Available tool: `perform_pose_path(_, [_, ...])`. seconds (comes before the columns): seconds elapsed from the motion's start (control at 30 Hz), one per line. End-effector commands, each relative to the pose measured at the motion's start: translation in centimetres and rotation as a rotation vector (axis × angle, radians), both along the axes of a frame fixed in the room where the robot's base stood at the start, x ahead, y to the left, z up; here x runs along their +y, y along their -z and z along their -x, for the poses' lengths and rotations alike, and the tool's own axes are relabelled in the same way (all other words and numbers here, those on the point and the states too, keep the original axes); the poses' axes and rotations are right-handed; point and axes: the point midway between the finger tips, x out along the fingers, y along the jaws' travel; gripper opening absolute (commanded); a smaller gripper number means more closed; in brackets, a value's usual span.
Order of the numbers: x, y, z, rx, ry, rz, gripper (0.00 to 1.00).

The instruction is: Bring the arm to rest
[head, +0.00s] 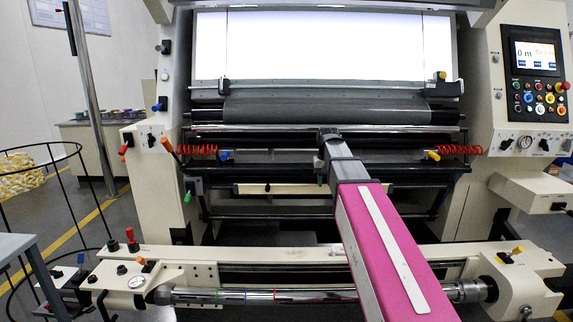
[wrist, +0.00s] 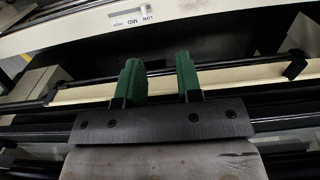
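My arm, with a pink link and a grey end section, reaches from the lower right of the head view up to the middle of the inspection machine (head: 340,85). My gripper is at the far end of the arm, and its fingers are too small or hidden to make out in the head view. In the wrist view my gripper (wrist: 160,72) shows two green-padded fingers standing apart with nothing between them. Beyond the fingers are a cream bar (wrist: 230,80) and dark machine parts.
A bright backlit panel (head: 335,45) stands above the rollers. A chrome roller bar (head: 240,296) runs across the front. A control panel (head: 540,85) is at the right. A wire basket (head: 45,215) and blue-grey table (head: 15,248) are at the left. Open floor lies left of the machine.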

Motion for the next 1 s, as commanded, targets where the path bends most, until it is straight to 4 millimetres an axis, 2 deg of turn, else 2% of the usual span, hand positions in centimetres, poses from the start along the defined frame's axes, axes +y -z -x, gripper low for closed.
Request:
perform_pose_path(0.03, [-0.3, 2.2, 1.1, 0.005, 0.0, 0.0, 0.33])
perform_pose_path(0.1, [-0.6, 4.9, 2.0, 0.005, 0.0, 0.0, 0.33])
perform_pose_path(0.27, [-1.3, 10.6, 4.4, 0.004, 0.001, 0.0, 0.33])
perform_pose_path(0.5, [-2.5, 18.4, 8.7, 0.003, 0.001, 0.0, 0.33])
perform_pose_path(0.8, [-3.6, 26.5, 15.2, 0.002, 0.0, 0.0, 0.33])
perform_pose_path(1.0, [-4.1, 29.8, 18.3, -0.002, 0.001, 0.0, 0.33])
